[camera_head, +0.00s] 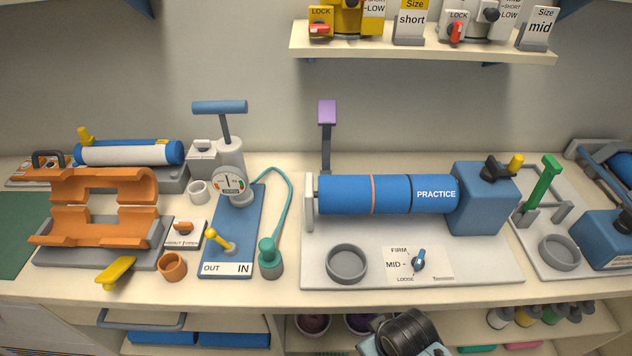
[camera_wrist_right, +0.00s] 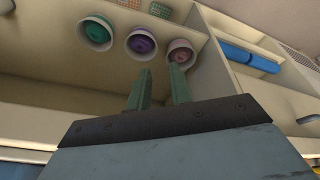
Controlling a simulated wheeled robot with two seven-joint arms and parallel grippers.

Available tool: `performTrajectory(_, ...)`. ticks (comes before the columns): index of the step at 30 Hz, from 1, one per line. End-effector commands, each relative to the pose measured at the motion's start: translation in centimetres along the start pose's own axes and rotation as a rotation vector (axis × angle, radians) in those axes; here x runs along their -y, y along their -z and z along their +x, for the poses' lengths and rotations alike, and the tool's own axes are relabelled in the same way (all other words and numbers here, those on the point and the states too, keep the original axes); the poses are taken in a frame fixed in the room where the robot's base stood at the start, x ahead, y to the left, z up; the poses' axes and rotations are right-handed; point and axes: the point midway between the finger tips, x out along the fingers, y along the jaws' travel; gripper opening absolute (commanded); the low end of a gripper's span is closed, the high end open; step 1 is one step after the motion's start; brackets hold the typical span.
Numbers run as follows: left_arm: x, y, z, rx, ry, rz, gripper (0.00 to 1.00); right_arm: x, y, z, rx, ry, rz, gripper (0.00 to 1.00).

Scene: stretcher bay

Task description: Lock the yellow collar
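The yellow collar (camera_head: 347,18) stands on the wall shelf at the top of the head view, and its upper part is cut off by the picture edge. It has a LOCK label and a red lever (camera_head: 320,30) at its lower left, which looks roughly level. My right gripper (camera_wrist_right: 160,82) shows in the right wrist view with its two green fingers apart and nothing between them. It is low, facing the shelf below the counter, far from the collar. My left gripper is not in view.
A grey collar (camera_head: 483,20) with its own red lever stands right of the yellow one, beside "short" (camera_head: 411,22) and "mid" (camera_head: 538,28) cards. Below the wall shelf (camera_head: 420,50), the counter holds a blue PRACTICE cylinder (camera_head: 343,194), a pump (camera_head: 231,160) and an orange cradle (camera_head: 95,230).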

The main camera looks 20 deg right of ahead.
Motion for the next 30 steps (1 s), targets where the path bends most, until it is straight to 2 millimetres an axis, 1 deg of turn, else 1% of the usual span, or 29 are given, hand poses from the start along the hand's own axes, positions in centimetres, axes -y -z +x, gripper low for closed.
performTrajectory(1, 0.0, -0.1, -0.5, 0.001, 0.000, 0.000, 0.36, -0.2, 0.8, -2.0, -0.012, -0.003, 0.000, 0.21)
performTrajectory(5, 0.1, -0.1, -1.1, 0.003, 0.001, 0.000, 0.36, -0.5, 2.1, -5.9, -0.030, -0.010, -0.003, 0.21)
performTrajectory(7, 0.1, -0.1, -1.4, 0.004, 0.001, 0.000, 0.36, -0.6, 3.1, -8.1, -0.044, -0.018, -0.013, 0.21)
performTrajectory(8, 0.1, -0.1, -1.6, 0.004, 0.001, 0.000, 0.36, -0.6, 3.8, -9.1, -0.053, -0.023, -0.024, 0.21)
performTrajectory(9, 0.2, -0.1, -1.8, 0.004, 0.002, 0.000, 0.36, -0.5, 5.3, -10.3, -0.070, -0.036, -0.049, 0.21)
performTrajectory(14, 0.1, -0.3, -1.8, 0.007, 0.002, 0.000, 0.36, -0.1, 9.4, -11.1, -0.101, -0.091, -0.148, 0.21)
performTrajectory(17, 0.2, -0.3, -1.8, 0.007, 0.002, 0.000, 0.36, 0.2, 12.3, -11.7, -0.124, -0.137, -0.216, 0.21)
performTrajectory(20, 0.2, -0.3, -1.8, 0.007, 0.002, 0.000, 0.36, 0.4, 15.7, -12.7, -0.151, -0.199, -0.293, 0.21)
performTrajectory(23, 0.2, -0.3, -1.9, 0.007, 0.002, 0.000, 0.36, 0.6, 19.8, -14.4, -0.183, -0.290, -0.385, 0.21)
performTrajectory(24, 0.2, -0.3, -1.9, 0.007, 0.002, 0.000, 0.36, 0.7, 21.7, -15.4, -0.197, -0.339, -0.427, 0.21)
performTrajectory(26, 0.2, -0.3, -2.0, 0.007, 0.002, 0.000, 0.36, 0.7, 24.6, -17.2, -0.219, -0.424, -0.488, 0.21)
performTrajectory(27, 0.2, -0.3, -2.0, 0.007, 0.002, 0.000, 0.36, 0.7, 26.5, -18.6, -0.231, -0.487, -0.526, 0.21)
performTrajectory(29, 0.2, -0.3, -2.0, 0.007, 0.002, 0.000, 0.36, 0.7, 29.2, -20.8, -0.249, -0.588, -0.578, 0.21)
performTrajectory(30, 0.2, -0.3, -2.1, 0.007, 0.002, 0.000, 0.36, 0.7, 30.9, -22.5, -0.260, -0.660, -0.607, 0.21)
